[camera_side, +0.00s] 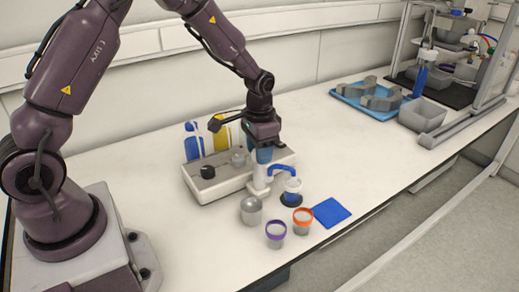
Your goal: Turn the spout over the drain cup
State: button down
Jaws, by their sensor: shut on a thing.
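The blue spout (283,169) arches to the right from a white post (260,183) at the front of a pale grey bench unit. Its outer end is above a white-and-blue vessel (292,189) on a dark round base. My gripper (264,154) points down at the top of the post and is shut on the spout's blue upper part; the exact grip is small and partly hidden. A plain grey cup (251,210) stands just in front of the post, left of the spout's end. A purple-rimmed cup (275,234) and an orange-rimmed cup (302,221) stand nearer the front. Which is the drain cup, I cannot tell.
The bench unit (205,190) carries a black knob (208,172), with blue and yellow packs behind it. A blue square mat (331,212) lies right of the cups. A blue tray (372,104) and grey bin (422,114) stand far right. The middle-right table is clear.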

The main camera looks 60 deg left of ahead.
jog(key=m, duration=0.8)
jog(key=shift+m, duration=0.4)
jog(key=m, duration=0.3)
jog(key=shift+r+m, duration=0.1)
jog(key=shift+m, duration=2.2)
jog(key=c, duration=0.6)
grip_release()
jog(key=shift+c, duration=0.2)
notch_tip(320, 180, up, 13)
